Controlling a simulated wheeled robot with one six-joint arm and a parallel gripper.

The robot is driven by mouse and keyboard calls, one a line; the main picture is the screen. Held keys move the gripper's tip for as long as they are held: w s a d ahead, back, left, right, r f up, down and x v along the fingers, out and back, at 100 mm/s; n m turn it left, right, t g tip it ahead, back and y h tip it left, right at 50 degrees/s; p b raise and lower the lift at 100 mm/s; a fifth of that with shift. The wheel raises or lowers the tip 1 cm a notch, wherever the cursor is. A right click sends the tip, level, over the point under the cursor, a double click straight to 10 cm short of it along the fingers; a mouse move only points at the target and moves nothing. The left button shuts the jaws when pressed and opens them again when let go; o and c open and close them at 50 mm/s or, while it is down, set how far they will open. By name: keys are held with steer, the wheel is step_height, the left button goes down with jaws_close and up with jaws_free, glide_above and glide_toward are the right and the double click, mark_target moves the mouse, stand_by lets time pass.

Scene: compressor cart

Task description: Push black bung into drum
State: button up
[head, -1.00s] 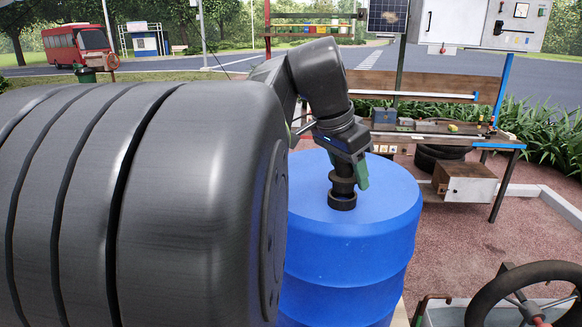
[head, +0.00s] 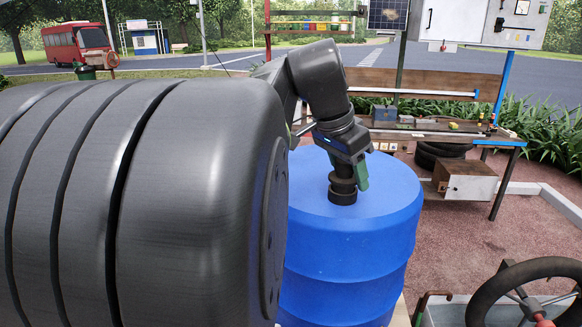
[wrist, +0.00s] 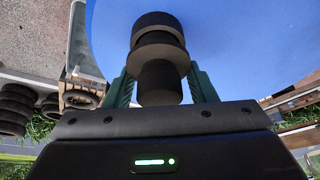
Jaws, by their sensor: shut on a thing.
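The blue drum (head: 350,240) stands upright in the middle of the head view, and its flat top fills much of the wrist view (wrist: 235,50). The black bung (head: 342,190) is upright at the drum's top, its lower part at the drum's surface. In the wrist view the bung (wrist: 158,50) shows as stacked dark rings. My gripper (head: 348,172) points down over the drum and is shut on the bung's upper part, with green fingers on both sides of it in the wrist view (wrist: 160,85). The opening under the bung is hidden.
My large dark arm link covers the left of the head view. A workbench (head: 460,135) with a wooden box (head: 462,178) stands behind right. A black wheel (head: 520,290) is at the lower right.

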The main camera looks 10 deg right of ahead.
steer(key=shift+f, duration=0.3)
steer(key=o, duration=1.1)
steer(key=shift+r, duration=0.1)
steer(key=v, duration=1.3)
steer(key=shift+s+a+r, duration=0.1)
steer(key=shift+a+r, duration=0.15)
steer(key=shift+r, duration=0.1)
